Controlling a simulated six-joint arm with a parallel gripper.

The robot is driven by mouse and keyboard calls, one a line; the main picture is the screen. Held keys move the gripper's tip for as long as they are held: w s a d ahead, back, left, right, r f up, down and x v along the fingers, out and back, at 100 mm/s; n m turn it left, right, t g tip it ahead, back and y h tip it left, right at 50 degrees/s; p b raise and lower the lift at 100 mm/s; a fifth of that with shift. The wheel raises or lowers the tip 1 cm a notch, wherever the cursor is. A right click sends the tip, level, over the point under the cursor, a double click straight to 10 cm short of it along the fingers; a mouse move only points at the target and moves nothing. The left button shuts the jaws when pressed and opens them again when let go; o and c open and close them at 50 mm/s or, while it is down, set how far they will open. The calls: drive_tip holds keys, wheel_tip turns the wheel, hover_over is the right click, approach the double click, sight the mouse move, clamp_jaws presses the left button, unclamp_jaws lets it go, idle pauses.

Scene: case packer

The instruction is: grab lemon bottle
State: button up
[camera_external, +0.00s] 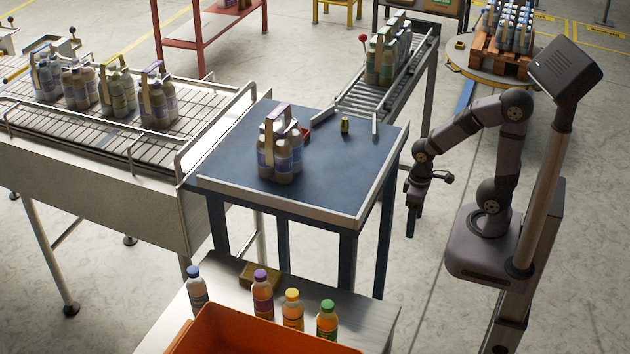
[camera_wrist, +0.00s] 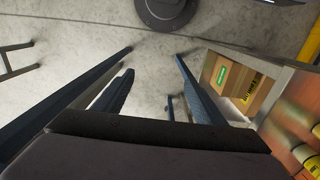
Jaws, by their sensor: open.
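The lemon bottle is most likely the yellow-capped bottle (camera_external: 292,310) with orange contents. It stands upright on the pale bench at the front, between a purple-capped bottle (camera_external: 262,295) and a green-capped bottle (camera_external: 327,320). My gripper (camera_external: 412,222) hangs pointing down to the right of the blue table, well behind and to the right of the bottles, touching none of them.
A blue-capped bottle (camera_external: 196,290) and a brownish block (camera_external: 260,274) are on the bench, behind an orange crate (camera_external: 225,325). The blue table (camera_external: 325,185) carries a bottle pack (camera_external: 280,150). A cardboard box (camera_wrist: 235,85) shows at right in the wrist view.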

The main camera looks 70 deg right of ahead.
drive_tip(key=w+a+r+n+g+y+b, duration=0.1)
drive_tip(key=w+a+r+n, duration=0.1)
drive_tip(key=a, duration=0.6)
drive_tip(key=w+a+r+n+y, duration=0.1)
drive_tip(key=w+a+r+n, duration=0.15)
drive_tip(key=a, duration=0.55)
drive_tip(key=s+a+r+n+g+y+b, duration=0.1)
drive_tip(key=s+a+r+n, duration=0.15)
drive_tip(key=a, duration=0.45)
drive_tip(key=s+a+r+n+g+y, duration=0.1)
drive_tip(key=s+a+r+n, duration=0.2)
drive_tip(key=a, duration=0.5)
drive_tip(key=m+t+h+p, duration=0.1)
drive_tip(key=m+t, duration=0.2)
drive_tip(key=t, duration=0.4)
approach(293, 315)
drive_tip(key=d, duration=0.2)
drive_tip(key=shift+d+p+x, duration=0.15)
drive_tip(key=shift+p+x, duration=0.35)
drive_tip(key=shift+x, duration=0.7)
drive_tip(key=shift+d+p+x, duration=0.15)
drive_tip(key=shift+p+x, duration=0.3)
drive_tip(key=shift+x, duration=0.7)
drive_tip(key=shift+d+p+x, duration=0.2)
drive_tip(key=shift+p+x, duration=0.3)
drive_tip(key=shift+x, duration=0.7)
drive_tip(key=shift+s+f+h, duration=0.1)
drive_tip(key=shift+f+h, duration=0.15)
drive_tip(key=shift+h, duration=0.05)
